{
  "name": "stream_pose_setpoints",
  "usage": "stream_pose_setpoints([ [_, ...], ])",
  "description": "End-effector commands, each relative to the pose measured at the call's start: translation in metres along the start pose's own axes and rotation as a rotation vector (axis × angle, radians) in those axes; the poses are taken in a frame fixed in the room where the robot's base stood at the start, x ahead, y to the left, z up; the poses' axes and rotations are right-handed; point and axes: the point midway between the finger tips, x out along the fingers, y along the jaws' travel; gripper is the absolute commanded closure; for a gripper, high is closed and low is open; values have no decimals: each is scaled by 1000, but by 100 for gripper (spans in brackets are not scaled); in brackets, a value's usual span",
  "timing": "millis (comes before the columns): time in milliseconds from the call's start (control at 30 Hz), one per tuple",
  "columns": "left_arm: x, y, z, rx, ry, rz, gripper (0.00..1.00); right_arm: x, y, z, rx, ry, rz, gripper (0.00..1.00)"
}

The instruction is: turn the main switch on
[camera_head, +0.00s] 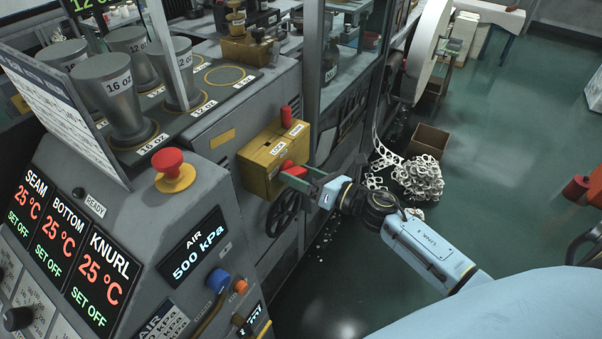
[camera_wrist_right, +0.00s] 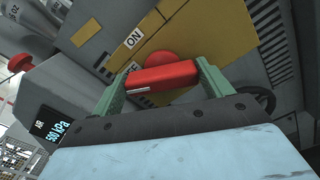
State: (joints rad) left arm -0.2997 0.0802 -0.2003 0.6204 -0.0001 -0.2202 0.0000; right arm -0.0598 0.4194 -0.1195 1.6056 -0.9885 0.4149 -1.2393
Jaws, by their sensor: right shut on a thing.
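The main switch is a yellow box (camera_head: 262,160) on the machine's side, with a red handle (camera_head: 288,166) low on its front. My right gripper (camera_head: 297,172) reaches it from the right with green fingers. In the right wrist view the red handle (camera_wrist_right: 160,77) lies across between the two green fingers, and the right gripper (camera_wrist_right: 163,78) is shut on it. A round red hub shows behind the handle. An ON label (camera_wrist_right: 134,39) is on the yellow plate, and another label below it is partly hidden. My left gripper is in neither view.
A black handwheel (camera_head: 283,213) sits just below the box. A red emergency button (camera_head: 172,168) and a panel reading AIR 500 kPa (camera_head: 194,247) are at left. Several metal cup forms (camera_head: 110,95) stand behind. A scrap pile (camera_head: 418,178) lies on open green floor.

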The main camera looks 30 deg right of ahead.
Motion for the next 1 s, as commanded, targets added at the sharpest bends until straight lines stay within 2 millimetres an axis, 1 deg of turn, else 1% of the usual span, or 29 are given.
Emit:
stream_pose_setpoints([
  [600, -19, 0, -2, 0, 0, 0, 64, 0, -3, 2, 588, 0, -1, 45],
  [1000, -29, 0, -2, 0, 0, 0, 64, 0, -6, 1, 905, 0, -1, 45],
])
